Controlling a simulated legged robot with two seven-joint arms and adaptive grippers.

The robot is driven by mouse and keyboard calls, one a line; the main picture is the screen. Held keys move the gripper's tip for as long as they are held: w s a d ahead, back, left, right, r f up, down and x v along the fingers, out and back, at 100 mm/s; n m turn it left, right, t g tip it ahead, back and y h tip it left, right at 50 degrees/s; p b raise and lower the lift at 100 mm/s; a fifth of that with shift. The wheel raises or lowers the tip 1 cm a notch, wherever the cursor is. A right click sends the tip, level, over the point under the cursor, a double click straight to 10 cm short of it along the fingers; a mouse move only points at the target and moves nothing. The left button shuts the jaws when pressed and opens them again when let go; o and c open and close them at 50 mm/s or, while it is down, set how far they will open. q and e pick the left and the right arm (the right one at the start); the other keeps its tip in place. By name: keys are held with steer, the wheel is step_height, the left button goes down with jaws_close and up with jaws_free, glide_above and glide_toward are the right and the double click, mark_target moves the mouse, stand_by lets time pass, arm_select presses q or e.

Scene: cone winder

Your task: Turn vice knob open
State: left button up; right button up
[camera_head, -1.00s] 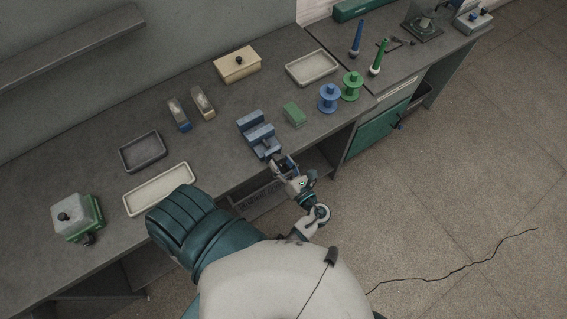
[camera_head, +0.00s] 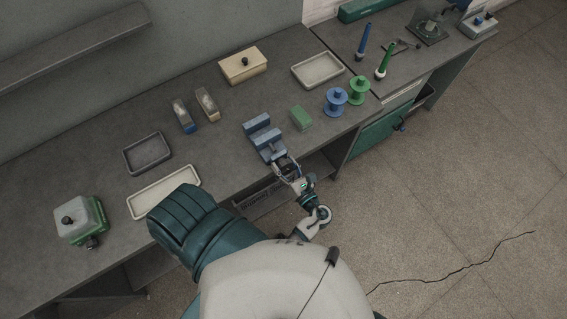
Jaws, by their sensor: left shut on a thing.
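The blue-grey vice (camera_head: 260,127) stands at the front edge of the grey workbench, with its two jaw blocks apart and a gap between them. Its front end, with the knob, faces the floor side. My left gripper (camera_head: 283,164) is at that front end, shut on the vice knob. The fingers hide most of the knob, so its turn angle cannot be told. My right gripper is not in view.
A green block (camera_head: 301,117) and a blue spool (camera_head: 336,101) stand right of the vice. A cream tray (camera_head: 163,191) and a dark tray (camera_head: 147,153) lie to the left. Two small bottle-like items (camera_head: 184,118) stand behind. The bench (camera_head: 222,150) is bare just left of the vice.

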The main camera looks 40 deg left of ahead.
mark_target(286, 164)
arm_select(q)
steer(key=shift+s+d+n+p, duration=0.15)
steer(key=shift+n+p, duration=0.2)
steer(key=shift+n, duration=0.9)
steer(key=shift+w+d+n+p, duration=0.1)
steer(key=shift+n+p, duration=0.2)
steer(key=shift+n, duration=0.95)
steer(key=o, duration=1)
steer(key=shift+o, duration=0.8)
steer(key=shift+s+d, duration=0.1)
steer(key=shift+d, duration=0.05)
steer(key=shift+d+r, duration=0.1)
steer(key=shift+d, duration=0.1)
step_height(286, 164, up, 9)
steer(key=shift+a+f, duration=0.1)
steer(key=shift+a, duration=0.05)
steer(key=shift+d+r, duration=0.35)
steer(key=shift+r, duration=0.25)
